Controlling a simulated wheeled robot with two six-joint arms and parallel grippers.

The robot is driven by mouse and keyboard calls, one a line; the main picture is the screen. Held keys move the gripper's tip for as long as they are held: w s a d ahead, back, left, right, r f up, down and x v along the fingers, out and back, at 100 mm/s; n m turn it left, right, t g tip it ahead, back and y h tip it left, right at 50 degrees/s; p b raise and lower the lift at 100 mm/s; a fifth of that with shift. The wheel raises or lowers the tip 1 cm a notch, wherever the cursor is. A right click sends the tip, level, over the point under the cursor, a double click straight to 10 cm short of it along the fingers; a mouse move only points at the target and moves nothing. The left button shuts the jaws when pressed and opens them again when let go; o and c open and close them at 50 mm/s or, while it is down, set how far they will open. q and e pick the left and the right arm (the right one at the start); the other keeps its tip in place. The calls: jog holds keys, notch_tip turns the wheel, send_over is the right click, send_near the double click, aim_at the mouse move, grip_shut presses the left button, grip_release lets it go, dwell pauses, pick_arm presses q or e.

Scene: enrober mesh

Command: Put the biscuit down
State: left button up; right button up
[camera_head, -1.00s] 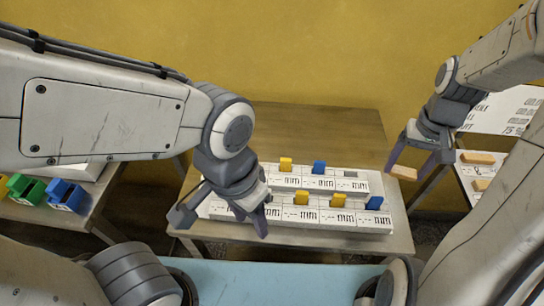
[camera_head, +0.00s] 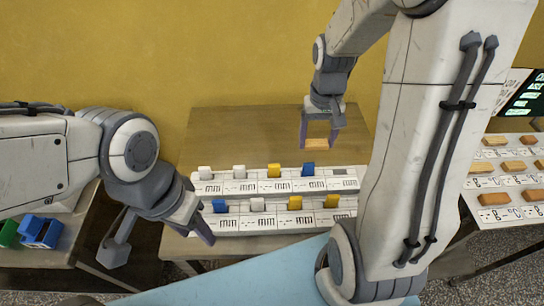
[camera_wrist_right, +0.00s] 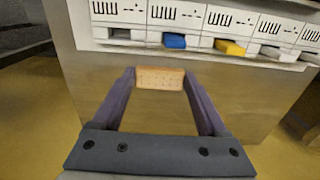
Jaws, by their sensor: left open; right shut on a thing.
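A tan rectangular biscuit (camera_head: 316,144) is held between the two fingers of my right gripper (camera_head: 319,140), over the wooden table (camera_head: 230,130) behind the white labelled panel. In the right wrist view the biscuit (camera_wrist_right: 160,79) sits between the purple-grey fingertips, with the brown tabletop around it. Whether its underside touches the table cannot be told. My left gripper (camera_head: 165,235) is open and empty at the front left of the panel, with its fingers spread.
The white panel (camera_head: 350,184) carries two rows of labels with white, blue and yellow tabs. At right, several biscuits (camera_head: 520,180) lie on another labelled table. Blue and green bins (camera_head: 40,232) stand at left. The rear tabletop is otherwise clear.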

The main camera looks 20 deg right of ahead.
jog(key=w+a+f, duration=0.1)
jog(key=a, duration=0.1)
jog(key=w+a+f, duration=0.2)
jog(key=a, duration=0.1)
jog(key=w+a+f+p, duration=0.1)
jog(key=w+a+f, duration=0.1)
jog(key=shift+w+a+f, duration=0.15)
jog(key=shift+w, duration=0.05)
notch_tip(320, 180, down, 3)
jog(key=shift+f, duration=0.5)
jog(key=shift+f, duration=0.1)
jog(key=o, duration=0.9)
